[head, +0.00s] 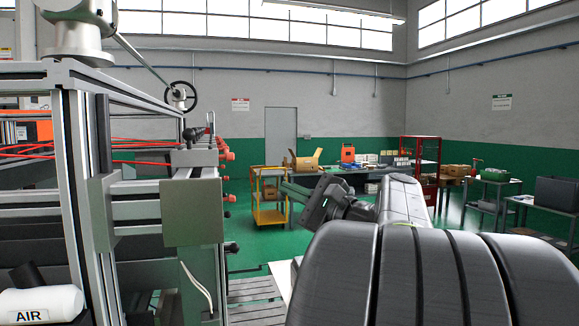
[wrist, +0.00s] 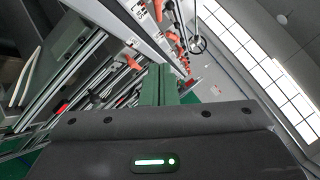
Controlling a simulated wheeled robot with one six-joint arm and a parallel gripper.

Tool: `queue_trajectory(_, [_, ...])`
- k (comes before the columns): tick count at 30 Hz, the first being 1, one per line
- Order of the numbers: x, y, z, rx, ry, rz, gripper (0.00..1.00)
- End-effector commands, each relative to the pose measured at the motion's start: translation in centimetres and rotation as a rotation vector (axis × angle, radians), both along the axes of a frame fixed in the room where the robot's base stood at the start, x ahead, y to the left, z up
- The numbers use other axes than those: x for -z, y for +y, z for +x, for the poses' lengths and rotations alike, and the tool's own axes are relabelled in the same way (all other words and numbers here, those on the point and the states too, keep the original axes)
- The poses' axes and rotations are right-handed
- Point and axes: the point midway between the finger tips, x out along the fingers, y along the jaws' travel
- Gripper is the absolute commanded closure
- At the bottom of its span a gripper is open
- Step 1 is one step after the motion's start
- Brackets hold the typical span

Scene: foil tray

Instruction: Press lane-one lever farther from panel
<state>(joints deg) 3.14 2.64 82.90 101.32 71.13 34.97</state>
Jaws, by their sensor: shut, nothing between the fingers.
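Several red levers (head: 228,156) stick out on the right side of the grey panel block at the left in the head view. They also show in the wrist view as red handles (wrist: 134,62) along a pale rail. I cannot tell which one is the lane-one lever farther from the panel.
A metal frame (head: 72,180) with red lines stands at the left, with a black handwheel (head: 181,97) above the levers. A flat grey plate (head: 191,211) faces outward below them. A yellow cart (head: 270,197) stands farther back. The green floor between is open.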

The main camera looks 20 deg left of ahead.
Motion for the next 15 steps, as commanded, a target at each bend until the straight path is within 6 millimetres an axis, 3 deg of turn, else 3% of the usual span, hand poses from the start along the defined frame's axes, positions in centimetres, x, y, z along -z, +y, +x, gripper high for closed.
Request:
queue_trajectory(8, [-0.1,0.2,0.1,-0.002,0.001,0.0,1.0])
queue_trajectory(15, [-0.8,2.7,1.0,-0.005,0.002,0.0,1.0])
